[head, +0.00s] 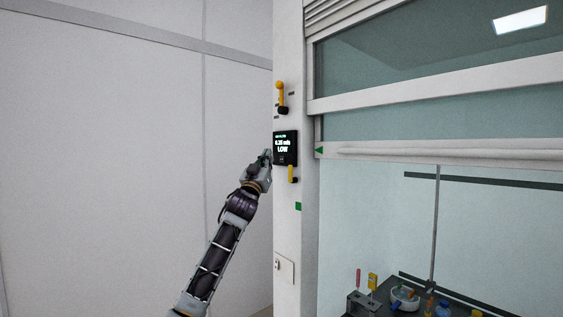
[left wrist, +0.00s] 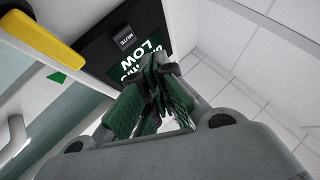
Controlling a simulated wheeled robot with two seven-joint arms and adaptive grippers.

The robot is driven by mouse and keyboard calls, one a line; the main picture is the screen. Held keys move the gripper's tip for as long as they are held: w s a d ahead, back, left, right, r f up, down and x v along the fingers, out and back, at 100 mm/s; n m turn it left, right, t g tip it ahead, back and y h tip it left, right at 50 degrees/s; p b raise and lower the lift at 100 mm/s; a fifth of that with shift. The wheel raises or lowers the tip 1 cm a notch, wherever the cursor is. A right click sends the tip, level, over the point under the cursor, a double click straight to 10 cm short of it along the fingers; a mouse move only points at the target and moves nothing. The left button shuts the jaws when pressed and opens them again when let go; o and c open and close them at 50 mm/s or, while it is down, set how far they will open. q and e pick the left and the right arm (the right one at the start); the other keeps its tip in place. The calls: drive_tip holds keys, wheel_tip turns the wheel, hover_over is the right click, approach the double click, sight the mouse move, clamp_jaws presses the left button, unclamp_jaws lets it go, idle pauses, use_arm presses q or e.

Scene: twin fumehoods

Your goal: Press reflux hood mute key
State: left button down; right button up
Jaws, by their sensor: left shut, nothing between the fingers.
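The airflow monitor (head: 285,147) is a black panel on the white hood post, with a lit screen reading LOW. In the left wrist view the panel (left wrist: 97,48) appears upside down, with the mute key (left wrist: 124,37) as a small dark rectangle labelled MUTE. My left gripper (head: 267,155) is shut and empty, at the panel's lower left edge in the head view. In the left wrist view its fingertips (left wrist: 160,65) overlap the lit screen, to the right of and below the mute key. I cannot tell whether the fingertips touch the panel. My right gripper is not in view.
A yellow handle (head: 292,173) sits just below the panel, and another yellow lever (head: 281,93) is above it. The hood sash (head: 440,151) is raised at the right, over glassware and a stand. The wall left of the post is bare.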

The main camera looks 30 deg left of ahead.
use_arm(q)
drive_tip(key=shift+s+a, duration=0.25)
drive_tip(key=shift+s, duration=0.35)
drive_tip(key=shift+s+a, duration=0.25)
drive_tip(key=shift+s, duration=0.35)
drive_tip(key=shift+f, duration=0.1)
